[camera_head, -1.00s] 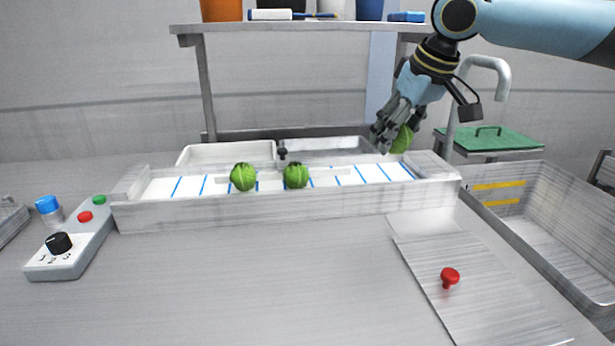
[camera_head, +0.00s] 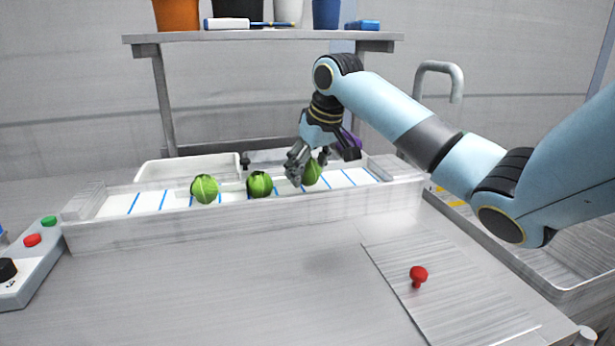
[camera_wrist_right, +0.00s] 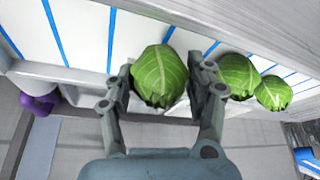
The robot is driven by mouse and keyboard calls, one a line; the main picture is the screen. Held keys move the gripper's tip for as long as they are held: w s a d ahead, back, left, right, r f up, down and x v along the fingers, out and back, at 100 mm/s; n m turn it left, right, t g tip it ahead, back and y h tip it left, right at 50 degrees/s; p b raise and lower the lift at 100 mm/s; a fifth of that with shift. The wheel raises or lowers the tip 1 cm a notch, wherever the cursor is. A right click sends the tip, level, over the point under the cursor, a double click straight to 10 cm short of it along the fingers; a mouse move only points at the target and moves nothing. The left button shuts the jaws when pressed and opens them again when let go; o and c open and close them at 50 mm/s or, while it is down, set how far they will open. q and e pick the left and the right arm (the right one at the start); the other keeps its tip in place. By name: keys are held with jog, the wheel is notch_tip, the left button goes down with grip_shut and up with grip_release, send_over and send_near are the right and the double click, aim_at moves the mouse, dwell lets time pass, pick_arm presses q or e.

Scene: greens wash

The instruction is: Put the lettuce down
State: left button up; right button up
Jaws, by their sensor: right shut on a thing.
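A green lettuce (camera_head: 312,173) is between the fingers of my right gripper (camera_head: 306,170), at or just above the right part of the white, blue-striped belt (camera_head: 147,203). In the right wrist view the fingers close on both sides of this lettuce (camera_wrist_right: 159,76). Whether its underside touches the belt I cannot tell. Two other lettuces, one at the left (camera_head: 204,189) and one in the middle (camera_head: 260,184), sit on the belt to the left of the held one. They also show at the right of the wrist view (camera_wrist_right: 238,76). My left gripper is not in view.
A control box (camera_head: 30,262) with buttons stands at the left front. A flat plate with a red knob (camera_head: 418,274) lies at the front right. A white tray (camera_head: 188,169) is behind the belt, below a shelf (camera_head: 265,37). A metal basin (camera_head: 575,255) is at the right.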

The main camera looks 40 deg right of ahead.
jog(key=shift+f, duration=0.85)
jog(key=o, duration=1.2)
jog(key=p+v, duration=0.1)
jog(key=v, duration=1.1)
jog(key=shift+r, duration=0.1)
